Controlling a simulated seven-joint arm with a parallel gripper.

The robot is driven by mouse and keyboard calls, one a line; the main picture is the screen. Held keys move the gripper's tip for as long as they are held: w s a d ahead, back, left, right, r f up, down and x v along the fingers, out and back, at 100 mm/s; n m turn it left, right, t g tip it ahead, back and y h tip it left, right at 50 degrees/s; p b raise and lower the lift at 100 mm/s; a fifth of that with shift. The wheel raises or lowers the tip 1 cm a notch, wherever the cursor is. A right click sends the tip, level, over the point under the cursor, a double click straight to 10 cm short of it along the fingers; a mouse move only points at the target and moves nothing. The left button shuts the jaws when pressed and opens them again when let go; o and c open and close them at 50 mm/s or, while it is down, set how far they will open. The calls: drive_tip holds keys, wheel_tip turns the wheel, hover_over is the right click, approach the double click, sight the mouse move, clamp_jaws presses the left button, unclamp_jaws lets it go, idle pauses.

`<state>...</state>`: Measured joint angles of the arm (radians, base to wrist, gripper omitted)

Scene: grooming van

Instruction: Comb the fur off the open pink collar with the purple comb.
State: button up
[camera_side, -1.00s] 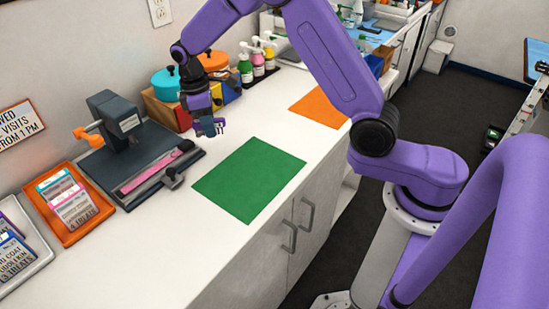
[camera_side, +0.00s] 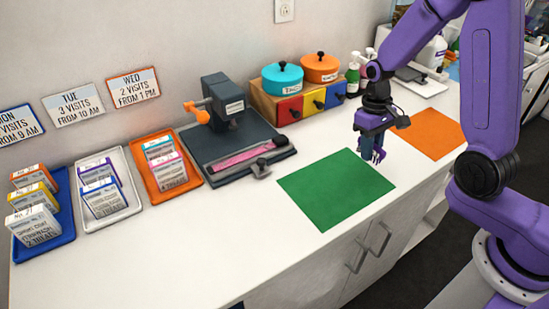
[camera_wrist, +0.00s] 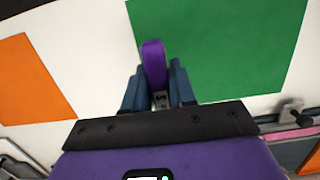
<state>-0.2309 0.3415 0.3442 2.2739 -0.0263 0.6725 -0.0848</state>
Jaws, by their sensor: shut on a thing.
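The open pink collar (camera_side: 240,157) lies stretched along the dark grey tray (camera_side: 203,158) left of the green mat in the side view. A piece of it shows at the right edge of the wrist view (camera_wrist: 290,134). Fur on it is too small to make out. My gripper (camera_side: 369,150) points down near the back right edge of the green mat, well right of the collar. It is shut on the purple comb (camera_wrist: 153,60), which sticks out between the two fingers (camera_wrist: 156,88) in the wrist view. The comb's teeth are not clear.
The green mat (camera_side: 335,190) is bare; an orange mat (camera_side: 432,130) lies to its right. A clamp stand (camera_side: 222,103) with an orange handle rises behind the collar. A drawer box (camera_side: 297,107) with two pots stands behind. Treat trays fill the left. The front counter is clear.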

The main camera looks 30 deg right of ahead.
idle(0.6)
